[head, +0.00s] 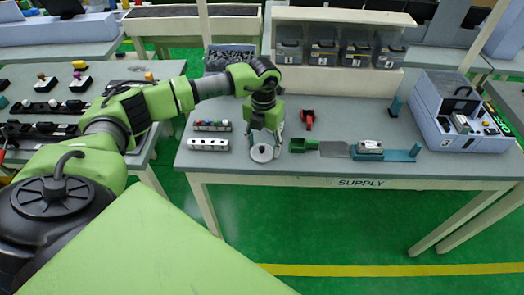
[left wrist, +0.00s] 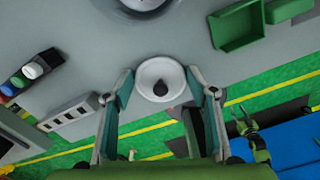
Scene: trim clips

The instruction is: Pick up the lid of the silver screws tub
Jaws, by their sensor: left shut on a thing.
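My left gripper (head: 266,137) hangs over the front of the supply table, with its fingers pointing down. In the left wrist view the gripper (left wrist: 161,82) is shut on a round pale lid (left wrist: 160,69) with a dark knob, one finger on each side. A round silver tub (left wrist: 146,4) is cut off at the top edge of that view. In the head view a round silver shape (head: 262,154) shows just below the fingertips; lid and tub are hard to separate there. My right gripper is not clearly seen.
A green bin (head: 301,145) stands just right of the gripper. White blocks (head: 208,145) are to the left, and a red part (head: 307,119) lies behind. A teal fixture (head: 401,155) and a grey-blue machine (head: 458,115) are farther right. Several clear bins (head: 322,46) line the back.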

